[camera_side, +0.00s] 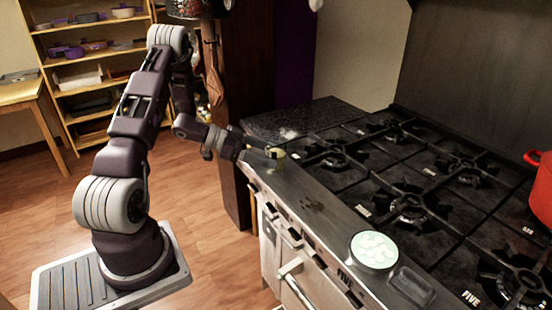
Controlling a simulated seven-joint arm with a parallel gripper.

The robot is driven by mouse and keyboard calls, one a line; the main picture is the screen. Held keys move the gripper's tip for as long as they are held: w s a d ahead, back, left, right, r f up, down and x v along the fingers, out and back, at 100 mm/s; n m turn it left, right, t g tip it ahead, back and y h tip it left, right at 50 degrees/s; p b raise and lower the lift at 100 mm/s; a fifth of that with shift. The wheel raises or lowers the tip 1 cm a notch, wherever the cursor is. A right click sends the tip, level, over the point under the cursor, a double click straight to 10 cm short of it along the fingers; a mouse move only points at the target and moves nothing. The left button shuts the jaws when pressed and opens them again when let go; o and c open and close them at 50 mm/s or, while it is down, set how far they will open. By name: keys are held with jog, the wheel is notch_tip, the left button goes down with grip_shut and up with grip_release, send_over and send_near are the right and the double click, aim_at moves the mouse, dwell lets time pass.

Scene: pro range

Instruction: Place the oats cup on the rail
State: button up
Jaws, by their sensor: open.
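A small yellowish cup-like object (278,157) stands at the far left end of the stove's front metal rail (318,204). It may be the oats cup, but its contents are too small to make out. My gripper (271,151) is at this object, with its open fingers reaching toward it from the left. I cannot tell whether the fingers touch it, and they hide part of it. A round pale green dish (374,251) with whitish pieces or a whitish pattern on top sits on the rail nearer the camera.
The black stove top (400,185) with several burners and grates lies right of the rail. A red pot (541,190) is at the right edge. A small dark rectangular tray (412,287) lies beside the green dish. The rail between the two objects is clear apart from dark marks.

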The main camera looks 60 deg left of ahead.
jog(key=v, duration=0.9)
jog(key=d+r+n+g+y, duration=0.5)
jog(key=d+r+n+y, duration=0.35)
jog(key=r+y, duration=0.35)
jog(key=s+d+r+m+h, duration=0.1)
jog(key=s+d+r+h, duration=0.1)
jog(key=s+d, duration=0.6)
jog(key=s+d+r+m+g+h, duration=0.1)
jog(key=s+d+h, duration=0.2)
jog(key=s+d, duration=0.5)
jog(key=d, duration=0.3)
jog(key=shift+s+d+r+m, duration=0.25)
jog(key=shift+d+r+m, duration=0.1)
